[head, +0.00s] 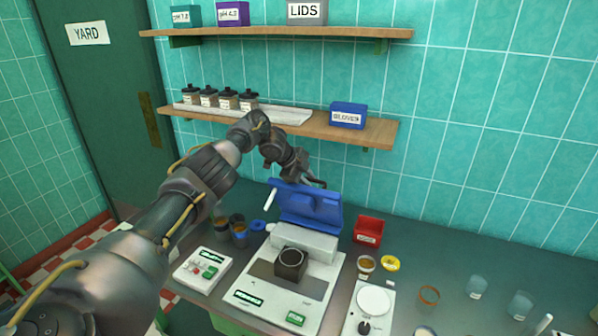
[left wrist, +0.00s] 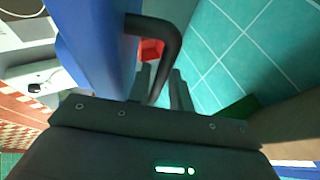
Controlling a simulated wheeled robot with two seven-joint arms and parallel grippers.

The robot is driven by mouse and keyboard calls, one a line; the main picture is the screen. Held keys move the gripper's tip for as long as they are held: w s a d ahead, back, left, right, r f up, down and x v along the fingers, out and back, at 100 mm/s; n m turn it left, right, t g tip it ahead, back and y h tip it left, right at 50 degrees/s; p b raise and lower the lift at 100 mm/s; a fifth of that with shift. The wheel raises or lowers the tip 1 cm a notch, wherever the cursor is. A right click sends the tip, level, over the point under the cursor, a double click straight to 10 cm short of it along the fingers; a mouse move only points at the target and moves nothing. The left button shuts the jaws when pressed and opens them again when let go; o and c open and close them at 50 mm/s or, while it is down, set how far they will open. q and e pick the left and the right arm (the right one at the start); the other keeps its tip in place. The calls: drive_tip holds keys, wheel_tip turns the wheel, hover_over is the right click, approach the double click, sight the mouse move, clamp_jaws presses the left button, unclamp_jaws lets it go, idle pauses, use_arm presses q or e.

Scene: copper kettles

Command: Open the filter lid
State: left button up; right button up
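The blue filter lid (head: 312,208) stands raised at the back of the white filter machine (head: 325,285), tilted up and open. My left gripper (head: 314,182) is at the lid's top edge. In the left wrist view the lid's blue side (left wrist: 90,45) is close, and its black curved handle (left wrist: 168,45) runs down between the fingers of my left gripper (left wrist: 162,88). The fingers look closed around the handle, with little gap beside it. My right gripper is not in view.
A shelf (head: 300,124) with dark jars and a blue box (head: 348,115) is close behind my arm. A keypad box (head: 202,268) and cups stand left of the machine. A red bin (head: 368,231), a small scale (head: 370,305) and glass beakers stand right.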

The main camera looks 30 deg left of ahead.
use_arm(q)
drive_tip(key=b+v, duration=0.3)
drive_tip(key=v, duration=0.4)
drive_tip(key=shift+s+a, duration=0.15)
drive_tip(key=shift+a, duration=0.05)
drive_tip(key=shift+p+v, duration=0.4)
drive_tip(key=shift+v, duration=0.35)
drive_tip(key=shift+s+r, duration=0.3)
drive_tip(key=shift+r, duration=0.2)
